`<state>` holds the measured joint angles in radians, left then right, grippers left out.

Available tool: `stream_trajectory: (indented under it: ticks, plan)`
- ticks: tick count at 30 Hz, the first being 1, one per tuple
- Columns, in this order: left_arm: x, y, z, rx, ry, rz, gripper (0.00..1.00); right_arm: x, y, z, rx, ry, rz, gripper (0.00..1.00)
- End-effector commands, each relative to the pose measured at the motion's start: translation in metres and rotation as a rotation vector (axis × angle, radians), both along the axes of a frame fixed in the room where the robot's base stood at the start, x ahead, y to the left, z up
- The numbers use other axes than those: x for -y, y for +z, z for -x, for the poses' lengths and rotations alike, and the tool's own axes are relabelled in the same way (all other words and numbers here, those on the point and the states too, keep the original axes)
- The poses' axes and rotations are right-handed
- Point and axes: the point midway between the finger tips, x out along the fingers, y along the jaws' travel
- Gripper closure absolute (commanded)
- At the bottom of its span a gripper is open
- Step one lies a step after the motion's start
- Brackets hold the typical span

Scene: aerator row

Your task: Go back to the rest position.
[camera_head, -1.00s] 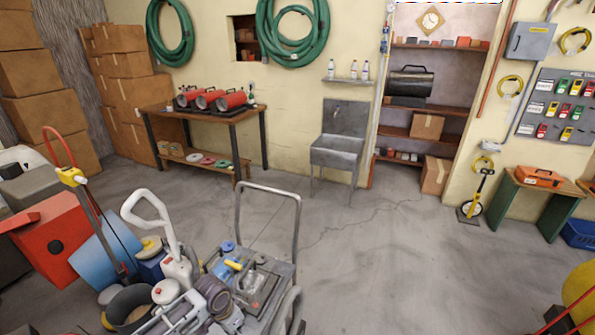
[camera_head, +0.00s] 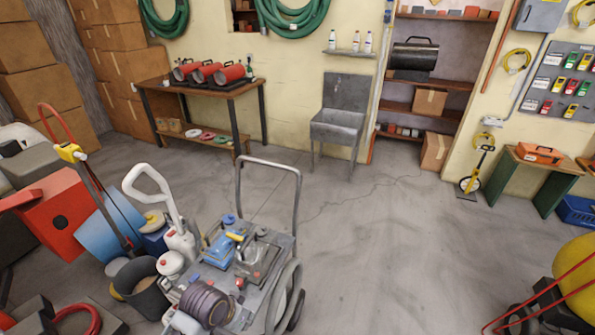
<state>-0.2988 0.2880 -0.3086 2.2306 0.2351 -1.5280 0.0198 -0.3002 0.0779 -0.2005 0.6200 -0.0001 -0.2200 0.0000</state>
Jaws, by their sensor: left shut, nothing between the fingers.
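My right gripper is not in view.
A grey-handled cart with several tools stands close in front. A yellow tank (camera_head: 578,270) is at the right edge. The middle-right floor (camera_head: 390,260) is clear.

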Motion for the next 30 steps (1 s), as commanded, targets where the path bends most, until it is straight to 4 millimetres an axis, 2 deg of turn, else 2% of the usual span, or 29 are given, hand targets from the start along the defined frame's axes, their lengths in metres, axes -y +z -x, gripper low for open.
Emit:
stream_trajectory:
  ticks: [6, 12, 28, 30]
  plan:
    - [-0.025, 0.016, 0.023, 0.013, 0.101, -0.020, 1.00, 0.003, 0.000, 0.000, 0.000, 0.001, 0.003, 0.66]
    - [-0.045, 0.025, 0.036, 0.018, 0.167, -0.045, 1.00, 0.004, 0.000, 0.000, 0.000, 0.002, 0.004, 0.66]
    - [-0.078, 0.039, 0.060, 0.018, 0.267, -0.096, 1.00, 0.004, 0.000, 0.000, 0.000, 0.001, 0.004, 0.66]
    - [-0.077, 0.033, 0.058, 0.015, 0.265, -0.096, 1.00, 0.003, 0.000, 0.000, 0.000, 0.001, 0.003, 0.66]
